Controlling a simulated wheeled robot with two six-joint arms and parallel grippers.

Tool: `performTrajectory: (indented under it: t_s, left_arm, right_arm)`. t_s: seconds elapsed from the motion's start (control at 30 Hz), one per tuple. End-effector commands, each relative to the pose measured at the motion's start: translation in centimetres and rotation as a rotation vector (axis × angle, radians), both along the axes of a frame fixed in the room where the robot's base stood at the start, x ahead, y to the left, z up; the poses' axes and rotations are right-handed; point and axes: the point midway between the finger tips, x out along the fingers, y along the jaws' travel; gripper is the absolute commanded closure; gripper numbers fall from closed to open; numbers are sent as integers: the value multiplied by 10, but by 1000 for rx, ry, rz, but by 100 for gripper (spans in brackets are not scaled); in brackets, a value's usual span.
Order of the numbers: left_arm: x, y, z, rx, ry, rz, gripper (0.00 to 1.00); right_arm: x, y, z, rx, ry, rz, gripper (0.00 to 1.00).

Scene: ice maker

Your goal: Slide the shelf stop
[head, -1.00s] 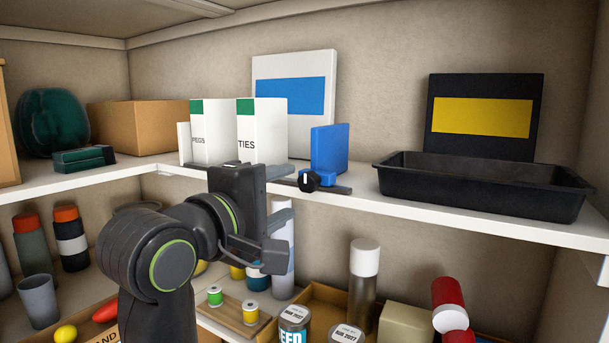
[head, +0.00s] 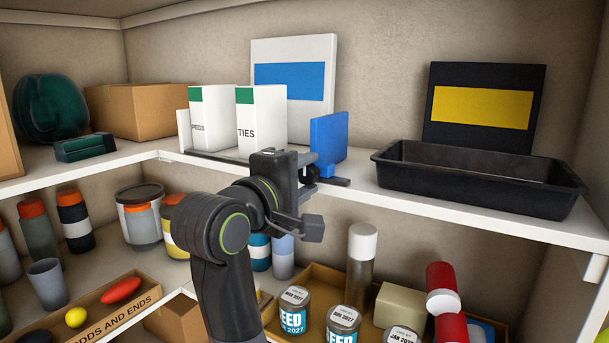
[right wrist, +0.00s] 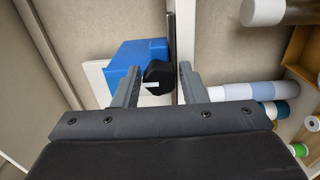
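The shelf stop is a blue upright plate (head: 328,143) on a dark rail (head: 336,181) along the upper shelf's front edge. Its black knob (head: 312,173) is partly hidden by my right gripper (head: 309,192) in the head view. In the right wrist view the black knob (right wrist: 157,75) with a white mark lies between the parted fingertips of my right gripper (right wrist: 158,76), with the blue plate (right wrist: 128,60) behind the left finger. The fingers are open and do not appear closed on the knob. White boxes (head: 262,122) stand left of the stop. My left gripper is out of view.
A black tray (head: 470,163) stands right of the stop, with a free stretch of shelf between. A white board (head: 320,60) with a blue panel leans behind. Below are cans (head: 343,322) and a tall white-capped bottle (head: 361,245) near my right arm.

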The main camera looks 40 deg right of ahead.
Motion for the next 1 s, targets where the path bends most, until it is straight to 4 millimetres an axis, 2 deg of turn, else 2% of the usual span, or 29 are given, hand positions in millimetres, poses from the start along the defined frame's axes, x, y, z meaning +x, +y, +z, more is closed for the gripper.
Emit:
performTrajectory:
  t_s: [0.03, 0.2, 0.23, 1.0]
  left_arm:
    - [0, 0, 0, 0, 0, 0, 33]
    - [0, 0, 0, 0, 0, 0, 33]
    - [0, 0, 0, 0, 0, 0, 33]
    - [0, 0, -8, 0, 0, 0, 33]
  right_arm:
    - [0, 0, 0, 0, 0, 0, 69]
    - [0, 0, 0, 0, 0, 0, 91]
    - [0, 0, 0, 0, 0, 0, 92]
    - [32, 13, 0, -1, 2, 0, 92]
